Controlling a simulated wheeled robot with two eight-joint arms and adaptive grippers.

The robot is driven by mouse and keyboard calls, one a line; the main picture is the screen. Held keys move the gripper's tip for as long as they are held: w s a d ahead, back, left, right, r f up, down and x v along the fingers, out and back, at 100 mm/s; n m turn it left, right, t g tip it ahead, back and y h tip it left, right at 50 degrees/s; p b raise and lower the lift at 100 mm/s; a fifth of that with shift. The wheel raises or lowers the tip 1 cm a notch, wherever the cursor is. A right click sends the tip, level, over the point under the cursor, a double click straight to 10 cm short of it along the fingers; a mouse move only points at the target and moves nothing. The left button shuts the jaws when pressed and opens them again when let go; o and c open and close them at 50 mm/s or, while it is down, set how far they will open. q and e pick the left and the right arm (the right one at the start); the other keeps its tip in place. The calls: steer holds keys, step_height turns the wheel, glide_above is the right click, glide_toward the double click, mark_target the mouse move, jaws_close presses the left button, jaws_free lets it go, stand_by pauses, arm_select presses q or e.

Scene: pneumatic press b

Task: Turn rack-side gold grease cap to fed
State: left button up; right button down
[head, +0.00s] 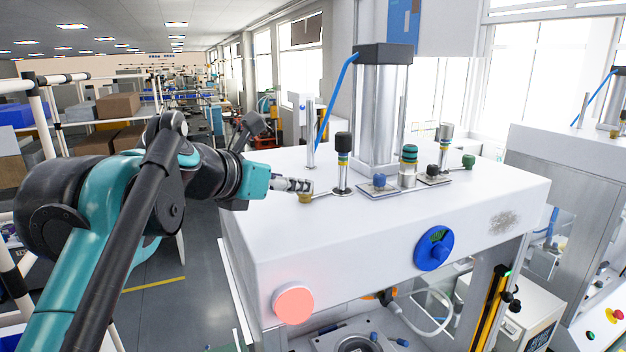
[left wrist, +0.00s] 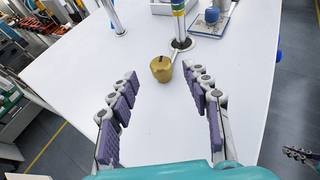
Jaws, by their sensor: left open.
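The gold grease cap (head: 305,198) sits on the white press top near its left end, beside the dark-topped post with coloured bands. In the left wrist view the cap (left wrist: 161,70) is a small gold knob with a dark mark on top. My left gripper (head: 298,185) reaches in from the left and is open. Its purple-padded fingers (left wrist: 160,88) spread to either side of the cap's line, with the cap just beyond or between the tips; contact is not visible. What looks like my right gripper (left wrist: 300,155) shows small at the right edge; its jaw state is unclear.
The banded post (head: 342,165) stands close right of the cap. A blue dial (head: 434,250) and a pink button (head: 293,304) are on the front. Bare white top lies around the cap.

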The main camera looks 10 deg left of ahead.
arm_select(q)
steer(key=shift+w+d+f+p, duration=0.25)
steer(key=shift+w+f+p, duration=0.15)
steer(key=shift+w+p, duration=0.1)
steer(key=x, duration=0.4)
steer(key=shift+w+d+f, duration=0.1)
steer(key=shift+w, duration=0.15)
steer(key=shift+s+a+r, duration=0.2)
steer(key=shift+s+a, duration=0.05)
steer(key=shift+s, duration=0.4)
steer(key=c, duration=0.4)
jaws_close()
arm_select(e)
steer(key=shift+s+a+r, duration=0.3)
steer(key=shift+s+r, duration=0.5)
steer(key=shift+r, duration=0.1)
